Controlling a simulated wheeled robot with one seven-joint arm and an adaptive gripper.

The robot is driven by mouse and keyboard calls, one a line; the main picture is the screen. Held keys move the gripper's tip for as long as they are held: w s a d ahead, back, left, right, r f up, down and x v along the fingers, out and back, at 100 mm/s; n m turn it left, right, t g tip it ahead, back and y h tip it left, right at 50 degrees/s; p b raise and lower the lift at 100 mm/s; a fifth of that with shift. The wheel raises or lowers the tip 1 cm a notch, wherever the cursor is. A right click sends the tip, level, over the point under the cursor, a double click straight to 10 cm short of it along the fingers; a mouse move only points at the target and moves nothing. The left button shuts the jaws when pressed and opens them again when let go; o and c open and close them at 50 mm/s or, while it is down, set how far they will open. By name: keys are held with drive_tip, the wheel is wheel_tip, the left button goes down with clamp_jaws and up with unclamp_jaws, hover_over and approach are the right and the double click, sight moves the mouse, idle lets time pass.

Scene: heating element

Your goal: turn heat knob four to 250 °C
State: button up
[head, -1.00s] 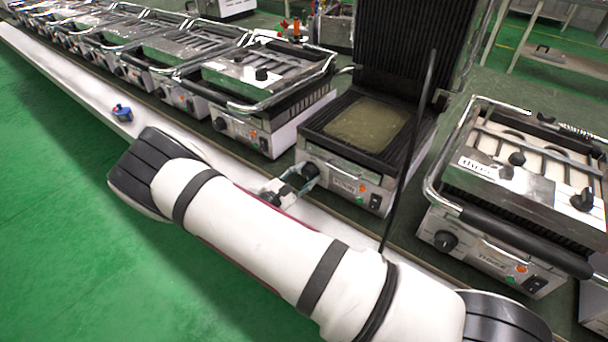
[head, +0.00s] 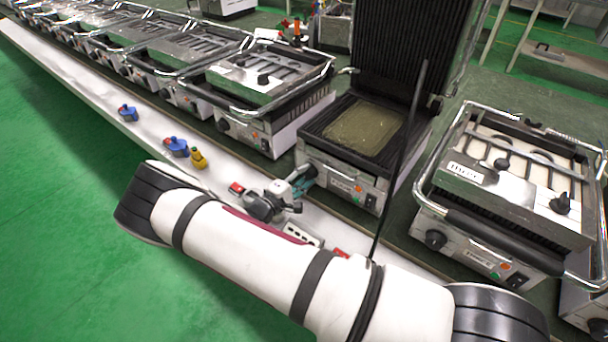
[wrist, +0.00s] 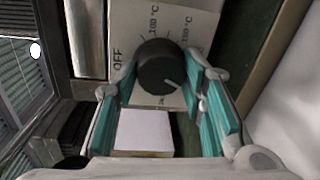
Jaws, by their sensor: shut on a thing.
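The open press grill (head: 345,165) stands in the middle of the head view with its lid raised. Its black heat knob (wrist: 160,68) is in the upper middle of the wrist view, on a pale plate marked OFF, 100 °C and further figures. The knob's white pointer line faces down and right, near a partly hidden label beginning with 2. My gripper (wrist: 160,85) has its teal-padded fingers on either side of the knob and is shut on it. In the head view my gripper (head: 299,184) is at the grill's front left corner, covering the knob.
A closed grill (head: 500,185) stands to the right, and another (head: 260,95) with a row of more to the left. Blue pieces (head: 176,147), a yellow piece (head: 198,158) and a red piece (head: 237,188) lie on the white ledge (head: 70,80). A dark cable (head: 401,160) hangs before the open grill.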

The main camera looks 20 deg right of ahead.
drive_tip(key=shift+m, duration=0.4)
drive_tip(key=o, duration=1.2)
drive_tip(key=shift+c, duration=0.2)
drive_tip(key=shift+a, duration=0.1)
drive_tip(key=v, duration=1.2)
drive_tip(key=shift+r, duration=0.1)
